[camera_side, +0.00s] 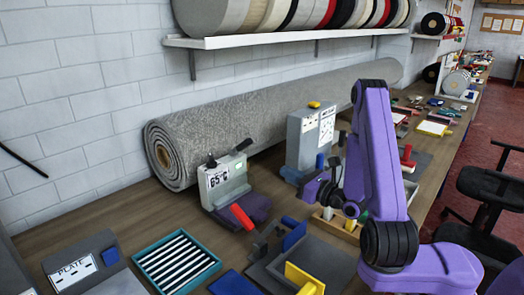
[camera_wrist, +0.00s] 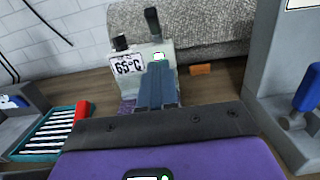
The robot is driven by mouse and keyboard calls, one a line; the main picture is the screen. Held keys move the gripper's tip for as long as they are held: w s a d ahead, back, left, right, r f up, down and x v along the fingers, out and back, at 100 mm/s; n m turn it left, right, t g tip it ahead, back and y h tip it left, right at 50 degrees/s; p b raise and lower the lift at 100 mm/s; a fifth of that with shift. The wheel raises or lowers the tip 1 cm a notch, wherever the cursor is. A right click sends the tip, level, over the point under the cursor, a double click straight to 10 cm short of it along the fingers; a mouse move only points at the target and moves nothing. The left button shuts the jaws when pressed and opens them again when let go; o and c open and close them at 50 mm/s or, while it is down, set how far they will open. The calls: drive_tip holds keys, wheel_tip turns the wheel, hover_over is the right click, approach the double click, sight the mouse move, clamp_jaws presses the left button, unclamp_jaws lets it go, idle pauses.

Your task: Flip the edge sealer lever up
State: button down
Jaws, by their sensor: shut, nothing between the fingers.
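The edge sealer, which I take to be the grey machine (camera_side: 226,178) with the "65°C" display, stands in front of the rolled rug. A red lever (camera_side: 242,217) slants down at its lower front. In the wrist view the machine (camera_wrist: 128,58) is straight ahead, and the red lever (camera_wrist: 82,111) shows left of the fingers. My gripper (camera_wrist: 157,70) is shut and empty, its fingers overlapping the machine's front in that view. In the side view my purple hand (camera_side: 313,188) is to the right of the machine, apart from it. The fingertips are unclear there.
A taller grey machine (camera_side: 306,143) with a blue lever (camera_wrist: 306,88) stands close on the right. A teal striped tray (camera_side: 176,262) is at the front left. Dark fixtures with blue and yellow parts (camera_side: 304,277) crowd the front. Bare wood shows left of the sealer.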

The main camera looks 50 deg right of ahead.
drive_tip(key=shift+w, duration=1.45)
approach(241, 147)
drive_tip(key=w+d, duration=0.2)
drive_tip(key=w, duration=0.1)
drive_tip(key=shift+w+r, duration=0.2)
drive_tip(key=shift+r, duration=0.5)
drive_tip(key=shift+r, duration=0.15)
